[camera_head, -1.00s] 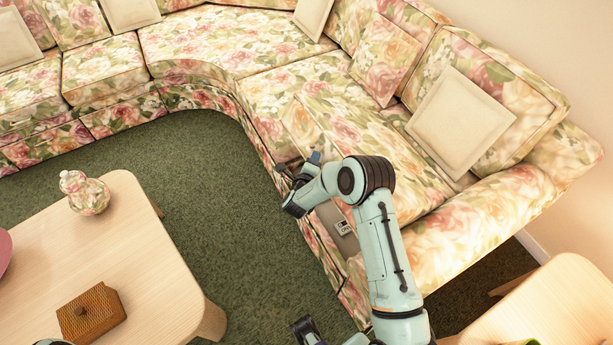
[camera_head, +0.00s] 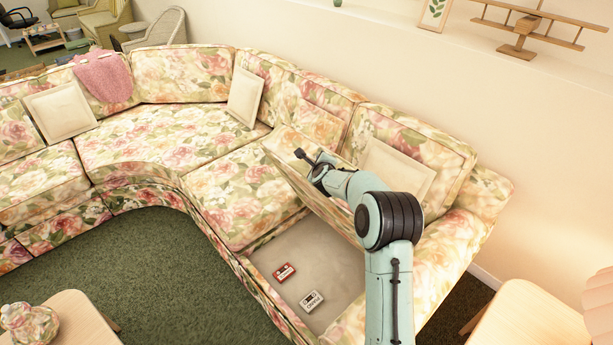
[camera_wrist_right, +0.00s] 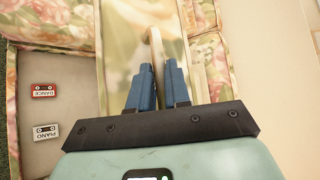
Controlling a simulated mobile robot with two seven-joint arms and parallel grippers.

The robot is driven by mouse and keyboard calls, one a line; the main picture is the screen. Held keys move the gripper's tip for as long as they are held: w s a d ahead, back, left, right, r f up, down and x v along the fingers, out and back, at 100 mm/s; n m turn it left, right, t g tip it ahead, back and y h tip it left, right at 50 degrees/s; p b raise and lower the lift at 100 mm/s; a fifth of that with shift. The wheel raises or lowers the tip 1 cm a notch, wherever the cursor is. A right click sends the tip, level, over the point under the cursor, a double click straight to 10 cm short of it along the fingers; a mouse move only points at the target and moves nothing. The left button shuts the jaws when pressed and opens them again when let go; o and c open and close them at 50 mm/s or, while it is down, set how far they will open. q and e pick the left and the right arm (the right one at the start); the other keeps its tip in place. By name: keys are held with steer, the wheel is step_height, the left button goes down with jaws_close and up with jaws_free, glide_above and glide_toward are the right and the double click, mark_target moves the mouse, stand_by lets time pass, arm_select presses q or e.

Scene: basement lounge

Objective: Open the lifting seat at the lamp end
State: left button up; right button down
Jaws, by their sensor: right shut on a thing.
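The lifting seat (camera_head: 285,145) at the right end of the floral sofa is raised and tilted back toward the backrest. Under it, a grey storage compartment (camera_head: 262,262) is open to view. My right gripper (camera_head: 308,162) is at the upper edge of the raised seat. A pinkish lampshade (camera_head: 602,300) shows at the right picture edge. My left gripper is not in view.
A red cassette (camera_head: 284,272) and a grey cassette (camera_head: 312,300) lie in the compartment. A cream cushion (camera_head: 396,172) leans on the backrest behind the seat. A pale side table (camera_head: 530,318) stands at the right. Green carpet (camera_head: 150,270) is free in front.

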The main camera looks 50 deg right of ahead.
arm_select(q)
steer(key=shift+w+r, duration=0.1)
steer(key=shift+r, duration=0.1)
arm_select(e)
steer(key=shift+d+r, duration=0.2)
steer(key=shift+d, duration=0.35)
steer(key=c, duration=1.1)
jaws_free()
steer(key=shift+s+a+r, duration=0.15)
steer(key=shift+s+a, duration=0.05)
steer(key=shift+s, duration=0.05)
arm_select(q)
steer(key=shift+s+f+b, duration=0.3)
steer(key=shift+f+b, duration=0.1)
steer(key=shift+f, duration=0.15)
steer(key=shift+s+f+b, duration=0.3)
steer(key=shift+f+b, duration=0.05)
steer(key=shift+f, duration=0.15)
arm_select(e)
steer(key=v, duration=1.2)
steer(key=shift+s+a+r, duration=0.1)
steer(key=shift+s+r, duration=0.05)
steer(key=shift+s, duration=0.1)
